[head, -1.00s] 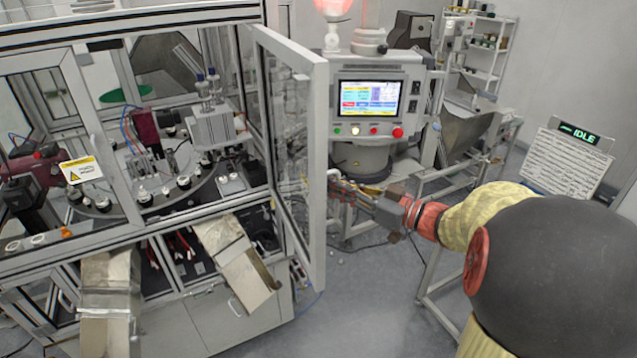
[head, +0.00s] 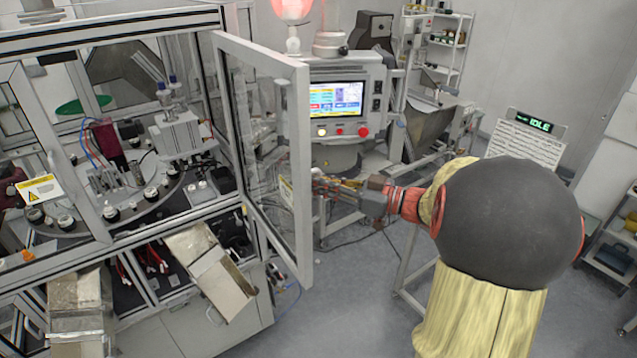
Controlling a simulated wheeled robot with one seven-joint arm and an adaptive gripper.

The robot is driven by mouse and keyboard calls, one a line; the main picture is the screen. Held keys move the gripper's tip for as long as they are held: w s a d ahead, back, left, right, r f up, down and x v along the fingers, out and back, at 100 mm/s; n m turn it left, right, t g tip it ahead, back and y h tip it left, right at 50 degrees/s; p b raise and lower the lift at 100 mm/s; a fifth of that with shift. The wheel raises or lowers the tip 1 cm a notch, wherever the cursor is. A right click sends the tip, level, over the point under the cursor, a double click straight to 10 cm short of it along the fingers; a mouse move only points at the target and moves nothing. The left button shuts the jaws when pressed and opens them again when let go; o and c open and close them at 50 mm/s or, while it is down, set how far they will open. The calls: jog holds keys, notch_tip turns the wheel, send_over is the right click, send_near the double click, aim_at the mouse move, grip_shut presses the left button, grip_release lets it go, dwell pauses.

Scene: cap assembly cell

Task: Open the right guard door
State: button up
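The right guard door (head: 262,150) is a light grey framed clear panel, hinged on the machine's right front post. It stands swung well out from the machine, and the opening beside it shows the rotary table (head: 130,205) inside. My gripper (head: 318,185) is at the door's free edge, around mid-height, by the handle area. The door frame partly hides the fingertips, so I cannot tell whether they are closed on the handle or only touching the door.
A control console (head: 340,105) with a lit screen stands behind the door. A metal chute (head: 215,275) sticks out below the door opening. An IDLE sign board (head: 527,138) stands at the right. Grey floor (head: 350,300) is clear in front of the door.

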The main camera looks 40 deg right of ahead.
jog(key=shift+o, duration=1.4)
jog(key=shift+f, duration=0.1)
jog(key=shift+s, duration=0.1)
jog(key=v, duration=1.2)
jog(key=shift+f, duration=0.1)
